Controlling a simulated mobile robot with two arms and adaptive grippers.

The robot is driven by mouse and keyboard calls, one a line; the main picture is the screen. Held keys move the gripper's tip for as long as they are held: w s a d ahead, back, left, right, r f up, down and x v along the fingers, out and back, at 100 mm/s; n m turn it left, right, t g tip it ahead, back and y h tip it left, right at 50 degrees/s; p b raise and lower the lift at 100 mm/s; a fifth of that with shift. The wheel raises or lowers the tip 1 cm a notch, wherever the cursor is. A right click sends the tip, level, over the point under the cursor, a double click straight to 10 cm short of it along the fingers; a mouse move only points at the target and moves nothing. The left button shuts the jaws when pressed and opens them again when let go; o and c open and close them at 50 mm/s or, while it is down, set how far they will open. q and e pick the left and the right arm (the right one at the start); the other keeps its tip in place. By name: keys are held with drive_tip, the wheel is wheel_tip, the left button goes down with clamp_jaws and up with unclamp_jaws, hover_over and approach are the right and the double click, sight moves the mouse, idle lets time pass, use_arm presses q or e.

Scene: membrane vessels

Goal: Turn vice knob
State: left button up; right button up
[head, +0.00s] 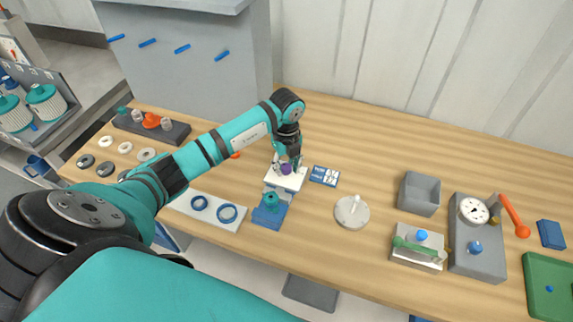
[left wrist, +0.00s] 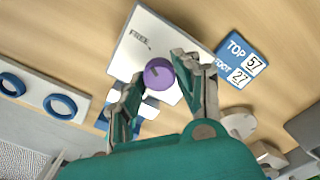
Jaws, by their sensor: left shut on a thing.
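A round purple knob (head: 286,169) sits on a white block (head: 279,182) near the middle of the table. In the left wrist view the knob (left wrist: 157,74) shows a dark mark, and the white top (left wrist: 139,45) bears the word FREE. My left gripper (head: 288,163) reaches down over the block. In the left wrist view its fingertips (left wrist: 159,70) are on either side of the knob, shut on it. A blue base (head: 268,217) with a teal part (head: 271,200) is at the front of the block. My right gripper is not in view.
A blue and white card (head: 325,176) lies just right of the block. A white board with blue rings (head: 228,214) is to its left. A round white disc with a handle (head: 352,212) and a grey box (head: 419,194) stand to the right. Bare table lies between them.

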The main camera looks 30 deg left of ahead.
use_arm(q)
clamp_jaws()
